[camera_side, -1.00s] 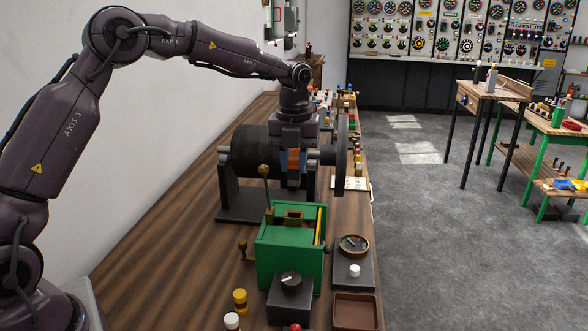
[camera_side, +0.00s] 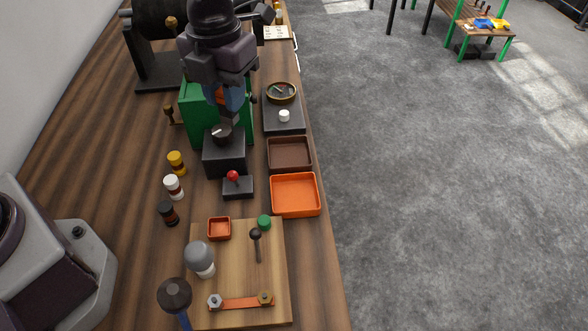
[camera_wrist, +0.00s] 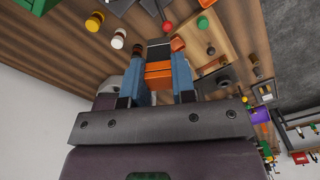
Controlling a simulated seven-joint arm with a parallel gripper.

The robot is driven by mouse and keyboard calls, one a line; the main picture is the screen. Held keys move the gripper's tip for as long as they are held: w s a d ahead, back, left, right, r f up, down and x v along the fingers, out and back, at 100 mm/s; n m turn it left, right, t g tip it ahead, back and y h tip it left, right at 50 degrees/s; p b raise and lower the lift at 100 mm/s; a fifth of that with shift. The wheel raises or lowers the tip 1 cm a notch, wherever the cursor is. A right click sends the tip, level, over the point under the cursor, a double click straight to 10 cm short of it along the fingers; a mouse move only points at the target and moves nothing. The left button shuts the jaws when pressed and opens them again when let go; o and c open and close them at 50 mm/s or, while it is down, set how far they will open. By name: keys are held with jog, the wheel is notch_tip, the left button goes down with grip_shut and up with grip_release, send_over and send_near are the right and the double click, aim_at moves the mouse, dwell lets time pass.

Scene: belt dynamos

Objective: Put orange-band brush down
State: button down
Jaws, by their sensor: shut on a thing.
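The orange-band brush (camera_wrist: 158,71) is a dark block with an orange band, held between the blue fingers of my gripper (camera_wrist: 159,60) in the wrist view. In the side view my gripper (camera_side: 224,97) points down in front of the green box (camera_side: 198,98), above the black knob box (camera_side: 225,155). Its fingers hide most of the brush there. An empty orange tray (camera_side: 295,211) and an empty dark brown tray (camera_side: 289,168) lie to the right and nearer the camera. The brush is apart from both trays.
A joystick box (camera_side: 238,188) with a red ball stands left of the orange tray. A round gauge (camera_side: 281,92) is on the right. Several small bottles (camera_side: 173,187) stand left. A wooden board (camera_side: 240,272) with tools lies in front. Bare bench shows at left.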

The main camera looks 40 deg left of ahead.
jog(key=s+d+f+m, duration=0.3)
jog(key=s+f, duration=0.2)
jog(key=s, duration=0.3)
send_over(295, 198)
notch_tip(295, 198, down, 9)
jog(key=shift+s+a+f, duration=0.15)
jog(key=shift+f, duration=1.7)
jog(key=shift+f, duration=0.2)
jog(key=c, duration=0.9)
grip_release()
jog(key=shift+c, duration=0.2)
jog(key=shift+r, duration=0.15)
